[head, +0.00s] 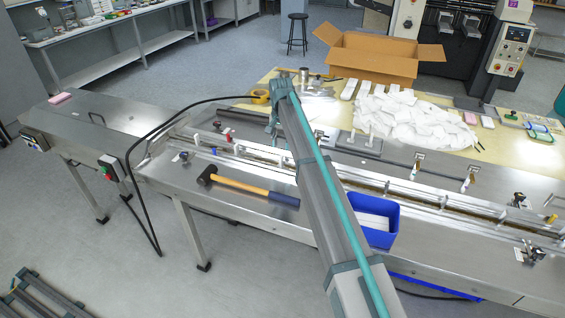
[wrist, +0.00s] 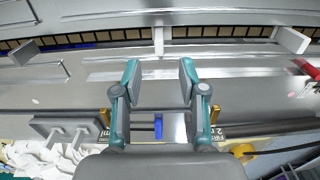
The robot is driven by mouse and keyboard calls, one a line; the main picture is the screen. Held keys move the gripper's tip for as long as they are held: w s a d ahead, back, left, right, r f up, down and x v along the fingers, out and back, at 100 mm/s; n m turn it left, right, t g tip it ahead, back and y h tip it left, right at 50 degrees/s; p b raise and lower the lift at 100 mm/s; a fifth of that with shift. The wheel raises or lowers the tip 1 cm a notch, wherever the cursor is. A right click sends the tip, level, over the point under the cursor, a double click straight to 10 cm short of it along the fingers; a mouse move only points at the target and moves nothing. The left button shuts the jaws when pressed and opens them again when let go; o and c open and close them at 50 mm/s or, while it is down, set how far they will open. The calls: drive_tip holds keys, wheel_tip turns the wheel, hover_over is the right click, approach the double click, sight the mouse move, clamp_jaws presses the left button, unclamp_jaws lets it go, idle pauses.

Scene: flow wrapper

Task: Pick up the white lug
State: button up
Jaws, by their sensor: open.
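In the wrist view a white lug (wrist: 158,40) stands upright at the channel with the dark, segmented chain. It is beyond my fingertips and roughly centred between them. Similar pale upright pieces stand farther left (wrist: 25,52) and right (wrist: 290,40). My gripper (wrist: 159,72) is open, with nothing between its fingers, and a gap shows between it and the lug. In the head view my gripper is mostly hidden behind my arm, over the machine's far side. I cannot tell there which small pale piece on the channel is this lug.
A hammer (head: 250,188) and a blue bin (head: 383,236) with white pieces sit on the machine's near side. Behind are a pile of white packets (head: 400,115), a cardboard box (head: 366,62) and yellow tape (head: 260,97). A red-ended fitting (wrist: 307,69) stands right of my fingers.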

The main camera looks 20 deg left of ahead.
sight(281, 156)
drive_tip(key=shift+s+f+p, duration=0.15)
drive_tip(key=shift+f+p, duration=1.15)
drive_tip(key=shift+f, duration=2.15)
clamp_jaws()
